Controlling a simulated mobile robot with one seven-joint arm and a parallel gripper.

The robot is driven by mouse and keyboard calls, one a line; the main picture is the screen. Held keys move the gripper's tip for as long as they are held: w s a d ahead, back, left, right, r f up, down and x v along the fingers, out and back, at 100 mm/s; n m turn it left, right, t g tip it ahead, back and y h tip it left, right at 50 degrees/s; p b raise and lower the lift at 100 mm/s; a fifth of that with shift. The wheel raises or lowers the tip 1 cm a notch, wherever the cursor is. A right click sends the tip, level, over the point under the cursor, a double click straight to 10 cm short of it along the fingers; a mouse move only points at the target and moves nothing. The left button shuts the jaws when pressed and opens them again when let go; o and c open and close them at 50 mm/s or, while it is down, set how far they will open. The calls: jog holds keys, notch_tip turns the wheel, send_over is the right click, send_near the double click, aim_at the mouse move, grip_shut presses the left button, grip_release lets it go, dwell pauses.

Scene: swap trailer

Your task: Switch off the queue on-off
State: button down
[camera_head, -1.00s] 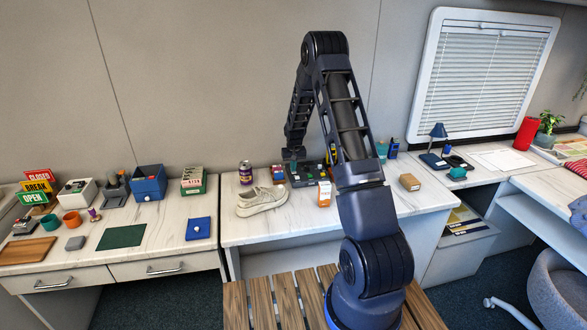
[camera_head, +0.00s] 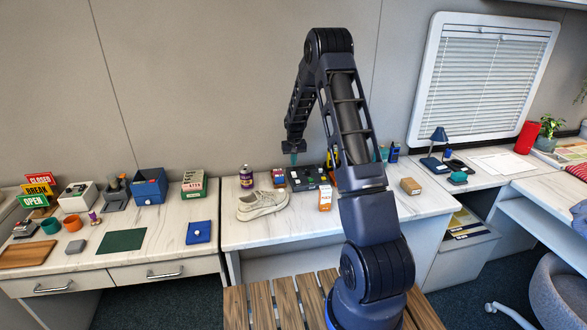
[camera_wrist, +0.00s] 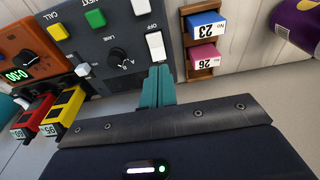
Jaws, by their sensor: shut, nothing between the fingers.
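The dark grey queue panel (camera_head: 308,178) stands on the middle desk. Contact cannot be told. In the head view my gripper (camera_head: 293,158) is above the panel.
Beside the panel are ticket blocks marked 23 (camera_wrist: 206,26) and 26 (camera_wrist: 206,54). Red (camera_wrist: 35,112) and yellow (camera_wrist: 65,108) pieces and an orange unit with a green display (camera_wrist: 20,50) are at left. A shoe (camera_head: 262,204) and a purple can (camera_head: 246,176) stand nearby.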

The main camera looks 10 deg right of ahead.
jog(key=s+r, duration=0.4)
jog(key=r, duration=0.4)
jog(key=shift+r, duration=0.15)
jog(key=s+d+r+t, duration=0.1)
jog(key=s+r, duration=2)
jog(key=r, duration=0.1)
jog(key=s+r+t, duration=0.2)
jog(key=s+r, duration=0.1)
jog(key=s, duration=2.5)
jog(key=shift+d, duration=0.4)
